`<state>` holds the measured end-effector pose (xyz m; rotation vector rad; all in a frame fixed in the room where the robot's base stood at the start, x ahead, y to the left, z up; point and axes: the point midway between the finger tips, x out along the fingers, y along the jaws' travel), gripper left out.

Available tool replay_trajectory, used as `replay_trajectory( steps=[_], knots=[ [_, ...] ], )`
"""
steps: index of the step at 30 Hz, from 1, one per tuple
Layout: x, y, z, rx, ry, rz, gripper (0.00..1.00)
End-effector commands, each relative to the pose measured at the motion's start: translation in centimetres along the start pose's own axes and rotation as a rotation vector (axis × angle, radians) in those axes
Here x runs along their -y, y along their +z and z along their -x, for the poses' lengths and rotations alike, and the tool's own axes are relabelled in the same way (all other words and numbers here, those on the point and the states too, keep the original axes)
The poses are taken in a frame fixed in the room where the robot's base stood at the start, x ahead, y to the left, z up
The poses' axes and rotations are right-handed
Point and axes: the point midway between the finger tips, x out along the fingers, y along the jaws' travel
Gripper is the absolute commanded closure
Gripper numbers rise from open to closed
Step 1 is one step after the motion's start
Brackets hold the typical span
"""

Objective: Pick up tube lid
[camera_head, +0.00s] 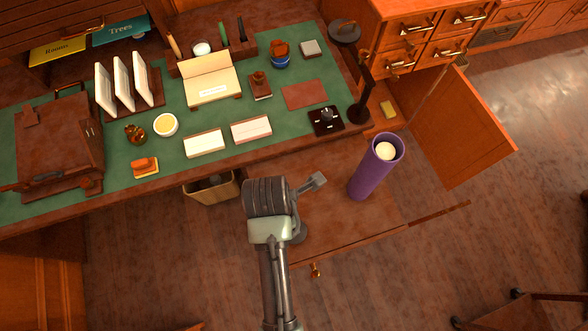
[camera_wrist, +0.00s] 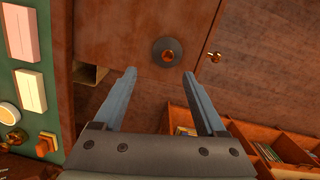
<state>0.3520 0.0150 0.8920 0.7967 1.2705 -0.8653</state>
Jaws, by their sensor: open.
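The tube lid (camera_wrist: 158,54) appears to be the dark round disc with a copper-coloured knob at its centre. It lies flat on a brown wooden surface in the wrist view. In the head view a dark rounded edge beside my arm seems to be the same lid (camera_head: 300,236), mostly hidden. The purple tube (camera_head: 367,177) stands upright and open at the top, with a pale roll inside, right of my arm. My gripper (camera_wrist: 159,74) is open and empty. In the wrist picture the lid shows just beyond and between its fingertips. I cannot tell the height gap.
The brown surface (camera_head: 335,215) juts from the green-topped desk (camera_head: 115,183). A brass knob (camera_wrist: 214,57) sits at its front edge. Cards, a briefcase and stamps crowd the desk. A waste bin (camera_head: 212,190) stands below. An open wooden door (camera_head: 460,135) is at right, with open floor in front.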

Motion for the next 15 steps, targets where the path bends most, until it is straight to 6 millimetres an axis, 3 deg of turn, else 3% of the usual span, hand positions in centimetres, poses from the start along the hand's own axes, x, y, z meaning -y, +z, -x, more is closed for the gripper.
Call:
replay_trajectory(
  steps=[4,15],
  knots=[
    [1.0,-0.5,-1.0,-0.013,-0.033,0.033,0.26],
    [1.1,-0.5,-7.2,-0.012,-0.030,0.032,0.26]
  ],
)
